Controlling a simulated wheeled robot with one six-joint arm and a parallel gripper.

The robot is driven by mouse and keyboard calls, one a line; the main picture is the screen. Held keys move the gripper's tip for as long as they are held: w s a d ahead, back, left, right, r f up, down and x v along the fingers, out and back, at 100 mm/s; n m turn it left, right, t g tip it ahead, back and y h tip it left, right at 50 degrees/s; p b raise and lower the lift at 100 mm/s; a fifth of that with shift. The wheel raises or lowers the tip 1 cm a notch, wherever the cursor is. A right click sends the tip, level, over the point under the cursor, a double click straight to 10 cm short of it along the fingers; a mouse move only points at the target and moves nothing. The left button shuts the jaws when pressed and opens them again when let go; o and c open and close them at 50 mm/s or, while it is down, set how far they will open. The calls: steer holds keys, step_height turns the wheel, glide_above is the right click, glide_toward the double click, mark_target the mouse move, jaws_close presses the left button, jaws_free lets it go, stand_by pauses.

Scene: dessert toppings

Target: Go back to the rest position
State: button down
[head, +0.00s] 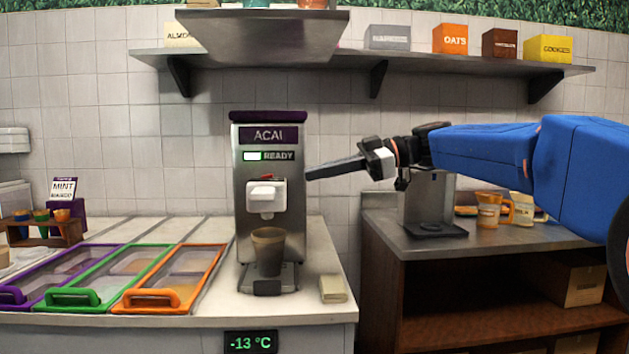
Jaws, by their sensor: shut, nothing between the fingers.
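My blue arm reaches in from the right, and my gripper (308,176) points left with its fingers shut and empty. Its tips are beside the right edge of the acai machine (240,190), at about the height of the spout; I cannot tell if they are in front of it or just to its side. The machine's label reads "READY". A dark cup (268,253) stands upright on the machine's drip tray, below the white spout (266,197), apart from my gripper.
Purple, green (75,298) and orange (160,301) lidded bins lie left on the counter. A shelf with boxes (449,39) runs above. A metal stand (427,205) and an orange-handled jug (489,211) are on the right-hand counter. A beige block (333,289) lies right of the machine.

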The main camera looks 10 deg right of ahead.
steer(key=s+d+f+m+t+h, duration=0.1)
steer(key=s+d+f+m+h, duration=0.4)
steer(key=s+f, duration=0.4)
steer(key=s+d+f+m+t+h, duration=0.1)
steer(key=s+d+f+m+h, duration=0.4)
steer(key=f, duration=1.3)
steer(key=s+d+f+m+t+h, duration=0.1)
steer(key=s+d+f+m+h, duration=0.4)
steer(key=s+d+f+m, duration=0.4)
steer(key=s+d+f, duration=0.1)
steer(key=s+f, duration=0.4)
steer(key=shift+s+m, duration=0.15)
steer(key=shift+m, duration=0.25)
